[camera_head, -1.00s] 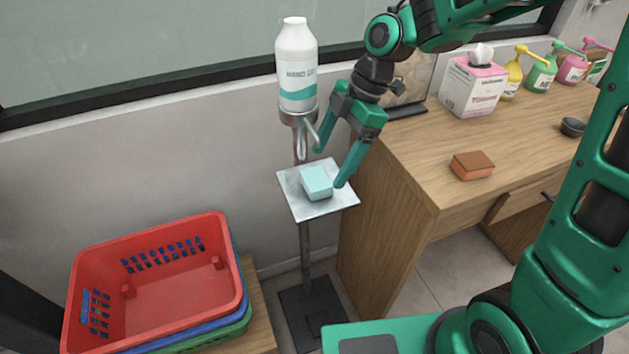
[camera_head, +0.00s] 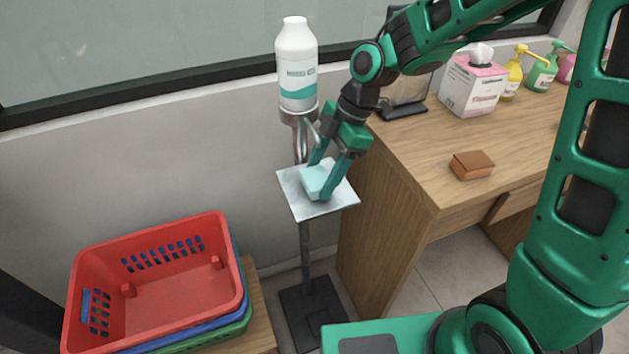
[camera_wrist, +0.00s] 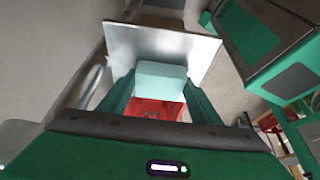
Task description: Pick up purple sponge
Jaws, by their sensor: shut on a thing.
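No purple sponge shows; the sponge (camera_head: 313,181) in view is pale turquoise, a small block on the square metal plate (camera_head: 338,201) of a stand. My gripper (camera_head: 320,179) reaches down from the upper right and is shut on this sponge, with a finger on either side. In the wrist view the sponge (camera_wrist: 161,82) sits between the two green fingers (camera_wrist: 160,98), over the plate (camera_wrist: 150,45). I cannot tell whether the sponge still touches the plate.
A white bottle (camera_head: 297,65) stands just above the plate on the same stand. A red basket (camera_head: 160,280) is at lower left. The wooden counter (camera_head: 420,165) at right holds an orange-brown sponge (camera_head: 472,165), a tissue box (camera_head: 472,85) and pump bottles.

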